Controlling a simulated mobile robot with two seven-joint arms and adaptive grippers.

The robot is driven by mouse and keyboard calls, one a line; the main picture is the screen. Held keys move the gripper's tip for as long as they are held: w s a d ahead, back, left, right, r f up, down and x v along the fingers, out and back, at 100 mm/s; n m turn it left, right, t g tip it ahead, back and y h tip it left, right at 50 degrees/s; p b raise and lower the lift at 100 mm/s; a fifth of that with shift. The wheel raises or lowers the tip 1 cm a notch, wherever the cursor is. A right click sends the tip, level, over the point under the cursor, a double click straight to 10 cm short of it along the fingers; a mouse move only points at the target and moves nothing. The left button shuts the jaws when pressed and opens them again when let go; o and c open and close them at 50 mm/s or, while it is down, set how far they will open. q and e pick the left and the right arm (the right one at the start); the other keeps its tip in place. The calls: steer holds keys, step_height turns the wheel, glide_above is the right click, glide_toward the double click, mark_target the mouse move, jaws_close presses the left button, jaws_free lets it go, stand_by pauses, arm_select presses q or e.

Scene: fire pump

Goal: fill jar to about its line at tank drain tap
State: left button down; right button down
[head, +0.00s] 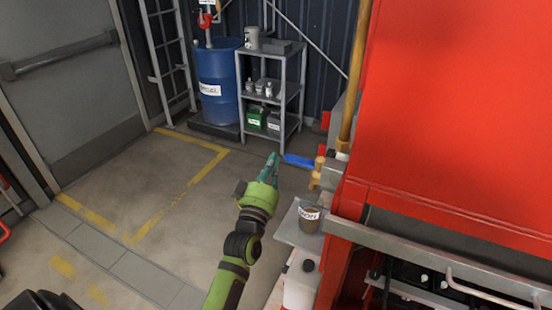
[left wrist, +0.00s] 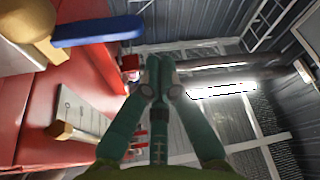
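The drain tap is a brass fitting (head: 317,174) on the side of the red machine, with a long blue lever (head: 298,160) pointing left. The brass tap (left wrist: 32,28) and blue lever (left wrist: 98,31) also show at the upper left of the left wrist view. My right gripper is out of view.
The jar stands on a small grey shelf (head: 287,231) beside the red tank (head: 455,105). A blue drum (head: 219,75) and a metal rack (head: 270,98) with cans stand at the back. The floor (head: 180,175) left of my arm is clear, with yellow lines.

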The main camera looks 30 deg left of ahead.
arm_select(q)
steer(key=b+v, duration=0.1)
steer(key=v, duration=0.5)
steer(key=shift+s+d+b, duration=0.25)
steer(key=shift+s+b, duration=0.05)
steer(key=shift+b, duration=0.05)
steer(key=shift+f, duration=0.1)
